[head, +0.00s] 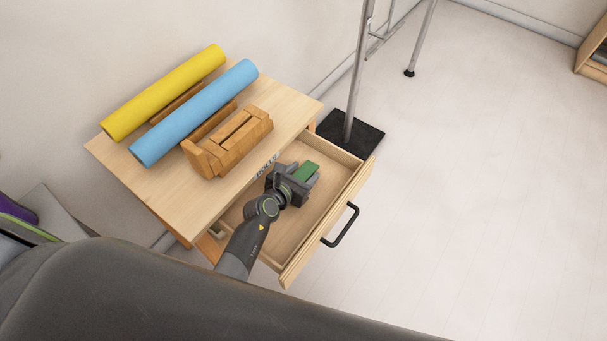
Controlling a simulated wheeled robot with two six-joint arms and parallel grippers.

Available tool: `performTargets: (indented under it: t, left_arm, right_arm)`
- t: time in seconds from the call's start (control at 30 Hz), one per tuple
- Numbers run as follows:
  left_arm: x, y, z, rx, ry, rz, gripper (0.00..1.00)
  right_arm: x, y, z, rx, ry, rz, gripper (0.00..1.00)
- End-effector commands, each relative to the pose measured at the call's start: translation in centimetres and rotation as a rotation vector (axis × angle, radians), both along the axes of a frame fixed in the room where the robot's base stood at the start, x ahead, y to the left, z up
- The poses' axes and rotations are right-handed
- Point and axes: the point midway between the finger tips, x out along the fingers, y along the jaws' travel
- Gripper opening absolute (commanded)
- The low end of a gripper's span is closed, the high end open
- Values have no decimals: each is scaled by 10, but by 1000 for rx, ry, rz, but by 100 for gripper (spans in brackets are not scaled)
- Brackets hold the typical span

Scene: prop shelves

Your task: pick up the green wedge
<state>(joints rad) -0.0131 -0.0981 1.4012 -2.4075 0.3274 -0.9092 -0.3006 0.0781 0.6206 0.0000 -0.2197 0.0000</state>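The green wedge (307,171) is at the open drawer (318,211) of a small wooden table, near the drawer's far end. My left gripper (304,178) reaches over the drawer from the lower left. Its dark fingers are right at the wedge, which shows between and beyond them. Part of the wedge is hidden by the gripper. Whether the fingers press on it or stand apart from it is too small to tell. Whether the wedge rests on the drawer floor is also unclear. My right gripper is not in view.
On the table top (262,100) lie a yellow roll (165,92), a blue roll (194,112) and a wooden block-like piece (228,142). The drawer has a black handle (342,228). A metal stand on a black base (366,134) is close behind. The floor at right is clear.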

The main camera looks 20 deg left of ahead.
Motion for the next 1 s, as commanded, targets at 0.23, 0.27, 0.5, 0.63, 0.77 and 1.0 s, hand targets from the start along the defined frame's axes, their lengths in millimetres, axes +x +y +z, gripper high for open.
performTargets:
  t: [0.23,0.27,0.5,0.63,0.77,1.0]
  left_arm:
    - [0,0,0,0,0,0,20]
    - [0,0,0,0,0,0,16]
    - [0,0,2,0,-1,0,13]
    - [0,0,14,-1,-2,0,13]
    - [0,0,38,0,-3,0,13]
    - [0,0,84,0,-3,1,13]
  right_arm:
    - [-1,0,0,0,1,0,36]
    - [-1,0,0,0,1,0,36]
    - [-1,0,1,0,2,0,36]
    - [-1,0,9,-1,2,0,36]
    - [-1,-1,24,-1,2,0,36]
    - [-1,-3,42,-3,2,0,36]
